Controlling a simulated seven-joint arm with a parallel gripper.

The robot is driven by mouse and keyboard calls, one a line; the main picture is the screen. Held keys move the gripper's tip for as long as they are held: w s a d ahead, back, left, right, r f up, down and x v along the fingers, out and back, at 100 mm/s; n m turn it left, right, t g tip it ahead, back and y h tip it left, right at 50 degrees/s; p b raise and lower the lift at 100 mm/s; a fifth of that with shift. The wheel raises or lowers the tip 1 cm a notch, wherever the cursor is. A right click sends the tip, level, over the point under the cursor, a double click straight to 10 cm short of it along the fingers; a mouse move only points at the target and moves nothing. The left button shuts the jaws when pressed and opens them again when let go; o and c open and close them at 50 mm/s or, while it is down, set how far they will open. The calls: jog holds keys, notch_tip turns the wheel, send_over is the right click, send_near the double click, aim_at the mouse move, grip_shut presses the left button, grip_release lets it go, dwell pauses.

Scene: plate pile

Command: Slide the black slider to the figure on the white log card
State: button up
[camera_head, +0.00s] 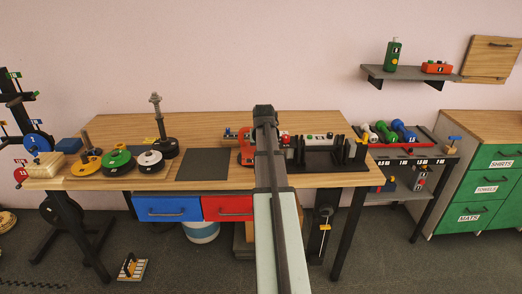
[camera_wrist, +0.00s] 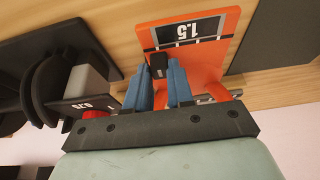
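An orange panel (camera_wrist: 207,64) fills the upper middle of the wrist view. The black slider (camera_wrist: 158,65) is a small block at the left of the panel. My gripper (camera_wrist: 160,76) has its two blue fingers a narrow gap apart, with the slider at their tips. I cannot tell whether they touch it. In the head view my arm hides most of the orange device (camera_head: 245,153). I cannot make out the white log card.
On the table, weight plates (camera_head: 118,160) stand at left beside a dark mat (camera_head: 204,164). Dumbbells (camera_head: 388,131) lie at right.

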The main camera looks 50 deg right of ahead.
jog(key=o, duration=0.4)
jog(key=shift+o, duration=0.2)
jog(key=v, duration=1.4)
jog(key=shift+f, duration=0.1)
